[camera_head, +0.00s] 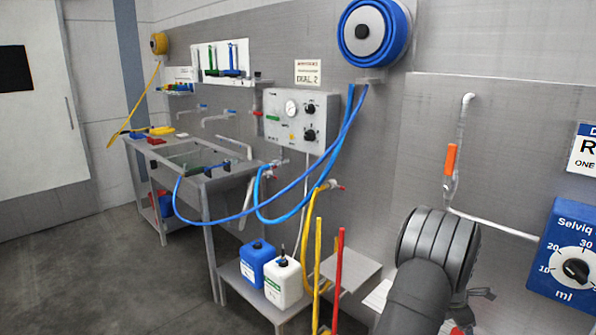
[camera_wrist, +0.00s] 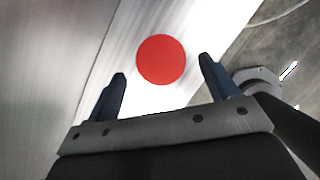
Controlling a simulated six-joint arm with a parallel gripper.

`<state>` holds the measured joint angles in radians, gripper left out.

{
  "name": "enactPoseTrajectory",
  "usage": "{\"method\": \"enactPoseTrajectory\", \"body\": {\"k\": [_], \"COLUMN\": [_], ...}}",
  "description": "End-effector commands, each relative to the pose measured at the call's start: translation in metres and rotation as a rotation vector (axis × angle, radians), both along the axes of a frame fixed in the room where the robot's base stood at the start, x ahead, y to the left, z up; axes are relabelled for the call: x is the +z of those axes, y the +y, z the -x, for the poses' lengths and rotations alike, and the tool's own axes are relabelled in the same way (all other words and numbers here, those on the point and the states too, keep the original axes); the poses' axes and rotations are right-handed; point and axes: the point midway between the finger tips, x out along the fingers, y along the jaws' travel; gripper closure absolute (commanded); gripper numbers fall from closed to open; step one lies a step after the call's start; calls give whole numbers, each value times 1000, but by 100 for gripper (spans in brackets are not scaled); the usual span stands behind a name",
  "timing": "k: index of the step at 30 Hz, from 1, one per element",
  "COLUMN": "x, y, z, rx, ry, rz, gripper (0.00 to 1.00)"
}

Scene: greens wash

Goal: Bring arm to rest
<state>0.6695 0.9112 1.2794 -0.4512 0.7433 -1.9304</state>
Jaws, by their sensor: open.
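My gripper (camera_wrist: 162,88) shows in the wrist view with its two dark blue fingers spread apart and nothing between them. A flat red disc (camera_wrist: 161,60) lies beyond the fingertips on a pale metallic surface (camera_wrist: 122,82). I cannot tell how far the disc is from the fingers.
A blue dial box (camera_head: 567,262) and an orange-handled valve (camera_head: 451,158) are on the wall by my arm. A blue can (camera_head: 257,262) and a white can (camera_head: 283,282) stand on a low shelf. A sink bench (camera_head: 190,160) stands left. Open floor (camera_head: 90,275) lies lower left.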

Motion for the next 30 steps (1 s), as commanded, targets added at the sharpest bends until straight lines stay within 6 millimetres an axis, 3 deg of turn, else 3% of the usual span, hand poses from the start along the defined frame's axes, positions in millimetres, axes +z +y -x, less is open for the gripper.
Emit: {"method": "enactPoseTrajectory", "body": {"k": [14,15,30], "x": [89,72,-21], "y": [38,32,-6], "z": [1,2,1], "rx": [2,-1,-1], "ry": [1,7,5], "rz": [0,-5,-4], "gripper": [20,20,20]}}
